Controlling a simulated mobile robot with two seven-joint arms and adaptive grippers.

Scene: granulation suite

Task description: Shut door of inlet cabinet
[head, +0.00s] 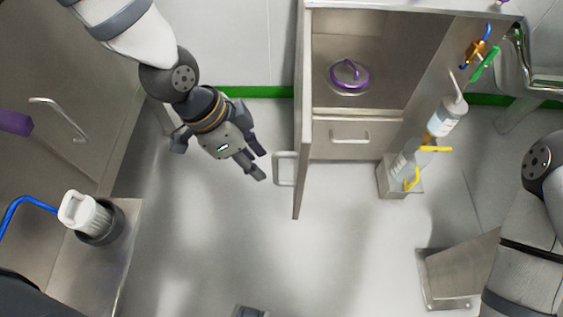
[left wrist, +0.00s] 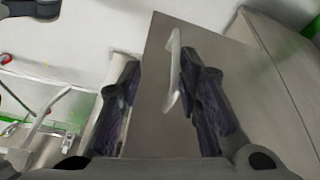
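The inlet cabinet (head: 393,84) stands at the top middle of the head view, a steel box with its inside exposed. Its door (head: 301,119) is swung open and seen nearly edge-on along the cabinet's left side. The door's bar handle (head: 284,168) is on the left face. My left gripper (head: 262,160) is left of the door, close to the handle but apart from it in the head view. In the left wrist view, its fingers (left wrist: 163,108) are spread, with the door panel (left wrist: 225,83) and handle (left wrist: 174,72) beyond them.
A purple ringed lid (head: 349,76) is inside the cabinet, above a drawer (head: 352,138). Bottles in a steel holder (head: 392,182) hang at its right side. A counter with a white filter-like part (head: 86,212) stands at left. The floor below the door is clear.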

